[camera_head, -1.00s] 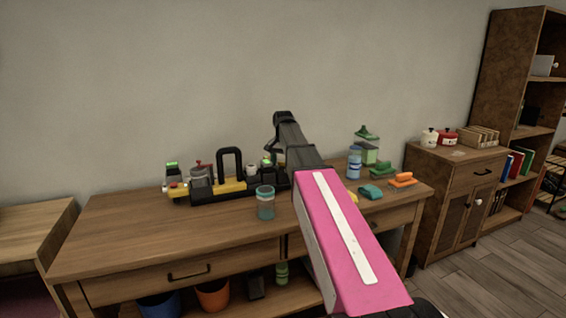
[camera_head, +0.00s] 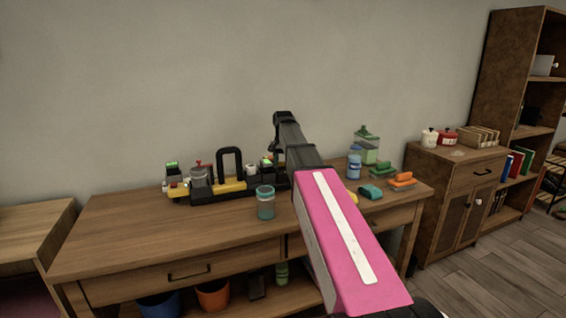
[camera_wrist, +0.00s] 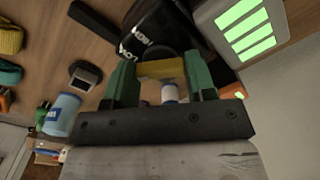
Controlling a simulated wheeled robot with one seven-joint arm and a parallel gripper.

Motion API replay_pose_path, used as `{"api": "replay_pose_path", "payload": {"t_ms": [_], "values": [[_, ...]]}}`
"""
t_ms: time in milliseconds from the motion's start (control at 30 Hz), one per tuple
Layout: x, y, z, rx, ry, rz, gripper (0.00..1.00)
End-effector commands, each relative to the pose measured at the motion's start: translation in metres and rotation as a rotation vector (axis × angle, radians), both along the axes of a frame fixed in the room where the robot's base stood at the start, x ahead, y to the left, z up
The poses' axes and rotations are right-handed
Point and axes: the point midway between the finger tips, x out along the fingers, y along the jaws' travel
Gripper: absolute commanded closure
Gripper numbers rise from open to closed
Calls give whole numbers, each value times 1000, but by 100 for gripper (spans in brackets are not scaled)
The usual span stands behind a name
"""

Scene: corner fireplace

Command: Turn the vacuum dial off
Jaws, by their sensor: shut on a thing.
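The vacuum shows in the wrist view as a black rounded body (camera_wrist: 190,22) with white lettering, partly readable as "LOW". A yellow piece, apparently the dial's grip (camera_wrist: 160,69), stands in front of the lettering. My gripper (camera_wrist: 162,66) has green fingers on either side of this yellow piece and is shut on it. In the head view, a row of black and yellow equipment (camera_head: 232,186) stands on the desk. My arm reaches over its right end, and the fingertips are hard to make out there. The dial's exact setting cannot be read.
A light housing with a lit green panel (camera_wrist: 245,27) is close beside the gripper. A teal-lidded jar (camera_head: 265,203) stands in front of the equipment. A blue bottle (camera_head: 354,167), a green container (camera_head: 368,150) and cloths (camera_head: 372,192) are to the right. The desk's left part (camera_head: 120,222) is clear.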

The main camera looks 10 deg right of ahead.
Motion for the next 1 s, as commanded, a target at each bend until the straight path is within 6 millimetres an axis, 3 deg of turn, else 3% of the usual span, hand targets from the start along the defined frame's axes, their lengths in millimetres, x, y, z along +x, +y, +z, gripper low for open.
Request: {"api": "replay_pose_path", "payload": {"t_ms": [600,1000], "values": [[0,-1,0,0,0,490,73],[0,-1,0,0,0,629,73]]}}
